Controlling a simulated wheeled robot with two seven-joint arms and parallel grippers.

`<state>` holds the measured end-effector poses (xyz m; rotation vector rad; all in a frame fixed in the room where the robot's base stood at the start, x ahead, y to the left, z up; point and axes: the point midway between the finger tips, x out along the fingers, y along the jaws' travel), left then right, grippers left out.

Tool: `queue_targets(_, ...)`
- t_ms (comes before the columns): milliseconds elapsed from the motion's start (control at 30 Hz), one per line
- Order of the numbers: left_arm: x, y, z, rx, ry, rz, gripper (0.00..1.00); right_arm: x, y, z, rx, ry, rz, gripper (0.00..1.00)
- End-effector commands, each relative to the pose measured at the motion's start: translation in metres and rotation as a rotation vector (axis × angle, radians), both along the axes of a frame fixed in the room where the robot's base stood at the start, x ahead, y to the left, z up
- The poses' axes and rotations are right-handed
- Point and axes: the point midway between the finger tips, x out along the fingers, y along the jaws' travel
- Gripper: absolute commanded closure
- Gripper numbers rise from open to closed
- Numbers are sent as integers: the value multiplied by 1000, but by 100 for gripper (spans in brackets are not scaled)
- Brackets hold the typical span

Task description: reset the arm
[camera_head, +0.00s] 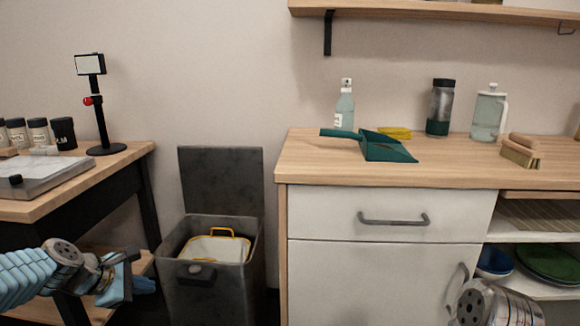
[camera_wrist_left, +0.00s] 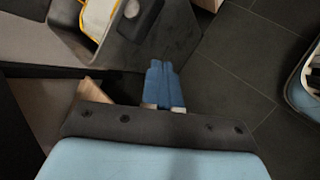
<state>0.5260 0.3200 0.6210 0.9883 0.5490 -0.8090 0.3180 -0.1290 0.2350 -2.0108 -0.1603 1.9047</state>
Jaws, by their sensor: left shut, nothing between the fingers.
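My left gripper (camera_head: 146,285) is low at the left in the head view, between the dark-legged side table and the grey bin. Its blue fingers also show in the left wrist view (camera_wrist_left: 163,84), pressed together with nothing between them. In that view they point toward the grey tiled floor, just beside the bin. My right arm shows only as a grey link at the bottom right of the head view; its gripper is out of the picture.
The grey bin (camera_head: 214,287) stands open with a yellow-rimmed liner. The side table (camera_head: 110,166) carries a black stand (camera_head: 101,125) and several jars. The counter (camera_head: 300,165) holds a green dustpan (camera_head: 385,150), a spray bottle (camera_head: 344,108) and a brush (camera_head: 521,152).

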Motion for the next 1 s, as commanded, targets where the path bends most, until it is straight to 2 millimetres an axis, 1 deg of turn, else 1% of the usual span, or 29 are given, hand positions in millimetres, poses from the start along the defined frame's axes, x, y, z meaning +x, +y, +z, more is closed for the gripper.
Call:
queue_targets(167,2,-11,-35,56,22,-70,100,-1,1,5,1,1,3,34)
queue_targets(267,2,-20,-63,104,36,-132,100,-1,2,8,2,1,4,34)
queue_targets(367,-1,-34,-97,163,52,-218,100,-1,2,12,3,2,5,34)
queue_targets(433,-7,-46,-125,210,62,-295,100,-1,3,16,4,2,6,34)
queue_targets(467,-10,-53,-138,232,67,-334,100,-2,3,17,4,2,6,34)
queue_targets(533,-22,-70,-171,289,74,-442,100,-2,4,22,7,3,8,34)
queue_targets(567,-29,-79,-186,316,77,-499,100,-2,5,24,6,3,9,34)
queue_targets(600,-42,-92,-208,353,78,-586,100,-3,6,27,8,4,10,34)
queue_targets(667,-67,-116,-242,413,73,-743,100,-3,7,33,9,5,12,34)
queue_targets(700,-87,-132,-263,450,61,-855,100,-3,7,37,10,5,13,34)
queue_targets(767,-117,-153,-288,497,33,-1019,100,-4,9,41,12,6,16,34)
queue_targets(800,-137,-165,-301,520,10,-1118,100,-4,9,44,13,7,17,34)
queue_targets(900,-178,-187,-321,559,-48,-1314,100,-5,11,48,15,7,20,34)
queue_targets(1000,-204,-199,-331,578,-94,-1433,100,-5,12,50,16,8,21,34)
